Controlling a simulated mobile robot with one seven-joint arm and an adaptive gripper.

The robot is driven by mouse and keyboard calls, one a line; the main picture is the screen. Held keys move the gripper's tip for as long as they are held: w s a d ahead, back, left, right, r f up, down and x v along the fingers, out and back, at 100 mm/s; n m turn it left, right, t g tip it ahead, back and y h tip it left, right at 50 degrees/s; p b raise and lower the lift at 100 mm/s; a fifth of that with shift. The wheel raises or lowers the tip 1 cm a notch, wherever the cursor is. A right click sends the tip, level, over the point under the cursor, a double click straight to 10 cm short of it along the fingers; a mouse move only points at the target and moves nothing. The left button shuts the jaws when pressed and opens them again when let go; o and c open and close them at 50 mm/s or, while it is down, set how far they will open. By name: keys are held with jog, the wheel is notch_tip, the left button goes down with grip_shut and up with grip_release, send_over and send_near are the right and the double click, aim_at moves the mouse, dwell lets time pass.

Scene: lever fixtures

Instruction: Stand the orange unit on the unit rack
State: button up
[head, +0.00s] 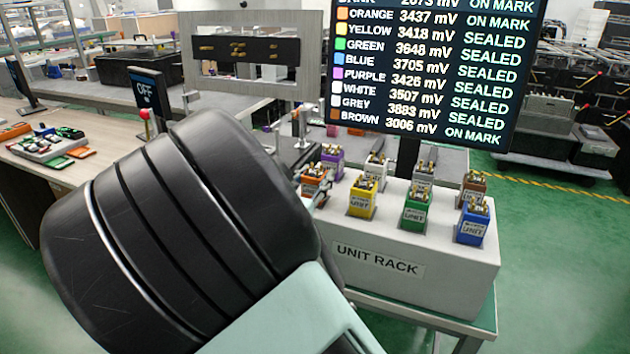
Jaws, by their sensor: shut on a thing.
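The orange unit (315,181) is at the left end of the white unit rack (388,262), partly hidden by my arm. My gripper (321,195) shows only as a small grey part beside the orange unit and is shut on it. The unit looks about upright. I cannot tell whether its base touches the rack. On the rack stand yellow (362,197), green (415,209), blue (472,222), purple (332,160), white (375,170), grey (423,175) and brown (473,187) units.
A dark screen (430,70) behind the rack lists orange at 3437 mV, "ON MARK". A board frame (243,85) stands behind my arm. An "OFF" panel (147,91) and red-knobbed lever (144,116) are left. A side table (95,170) holds small coloured parts.

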jog(key=shift+f, duration=0.1)
jog(key=o, duration=1.2)
jog(key=shift+o, duration=0.2)
jog(key=shift+s+a, duration=0.1)
jog(key=shift+s, duration=0.1)
jog(key=p+v, duration=0.2)
jog(key=v, duration=0.9)
jog(key=shift+s, duration=0.3)
